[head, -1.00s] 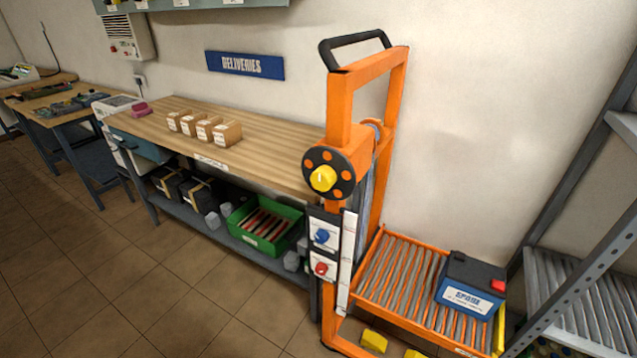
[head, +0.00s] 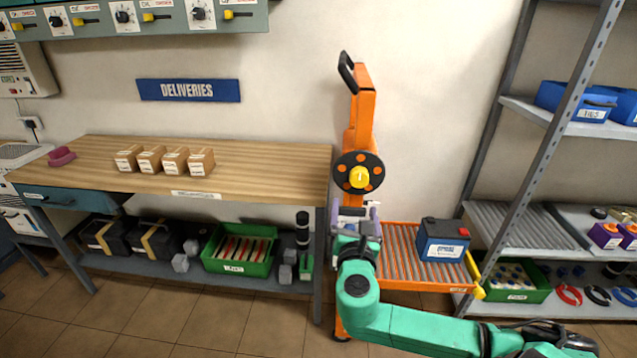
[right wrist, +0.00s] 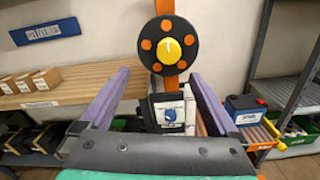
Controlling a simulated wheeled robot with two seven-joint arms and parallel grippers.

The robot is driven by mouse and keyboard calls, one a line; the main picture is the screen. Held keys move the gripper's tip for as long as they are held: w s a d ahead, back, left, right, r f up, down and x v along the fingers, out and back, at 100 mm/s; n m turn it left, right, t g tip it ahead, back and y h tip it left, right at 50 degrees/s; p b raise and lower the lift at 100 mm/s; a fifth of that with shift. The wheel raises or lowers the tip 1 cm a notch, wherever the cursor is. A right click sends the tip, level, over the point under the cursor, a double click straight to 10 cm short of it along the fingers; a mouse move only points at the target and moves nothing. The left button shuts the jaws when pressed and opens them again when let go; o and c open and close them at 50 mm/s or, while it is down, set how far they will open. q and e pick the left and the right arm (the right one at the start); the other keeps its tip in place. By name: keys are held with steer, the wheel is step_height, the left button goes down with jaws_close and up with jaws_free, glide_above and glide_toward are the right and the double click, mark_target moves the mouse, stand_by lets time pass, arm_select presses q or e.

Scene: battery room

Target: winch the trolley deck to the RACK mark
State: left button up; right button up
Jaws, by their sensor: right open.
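The orange trolley (head: 361,115) stands right of the bench, with a black winch wheel (head: 345,182) and its yellow hub knob (head: 359,177) on the post. The wheel (right wrist: 148,35) also shows in the right wrist view, beyond my fingertips. The roller deck (head: 400,263) sits low and carries a blue and black battery (head: 443,240). My right gripper (head: 356,212) is open and empty in front of the post, below the wheel. The RACK mark cannot be made out. My left gripper is out of view.
A wooden bench (head: 260,160) with several small boxes stands left of the trolley, with a green crate (head: 262,268) on its lower shelf. A grey metal rack (head: 487,150) stands right, close to the deck. A wall cabinet (head: 75,22) hangs top left.

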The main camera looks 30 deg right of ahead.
glide_toward(360, 181)
steer(key=w+d, duration=0.1)
steer(key=d, duration=0.1)
steer(key=x, duration=0.3)
steer(key=p+x, duration=0.1)
steer(key=x, duration=0.1)
steer(key=a+x, duration=0.1)
steer(key=x, duration=0.2)
steer(key=shift+w+d+r+p, duration=0.1)
steer(key=shift+w+d+p, duration=0.15)
steer(key=shift+w, duration=0.35)
steer(key=shift+w+d, duration=0.2)
steer(key=shift+d, duration=0.05)
steer(key=shift+a, duration=0.15)
steer(key=shift+c, duration=1.3)
steer(key=c, duration=1.1)
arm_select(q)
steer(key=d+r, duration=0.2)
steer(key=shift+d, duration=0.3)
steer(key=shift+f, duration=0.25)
arm_select(e)
steer(key=shift+s+m, duration=0.1)
steer(key=shift+m, duration=0.3)
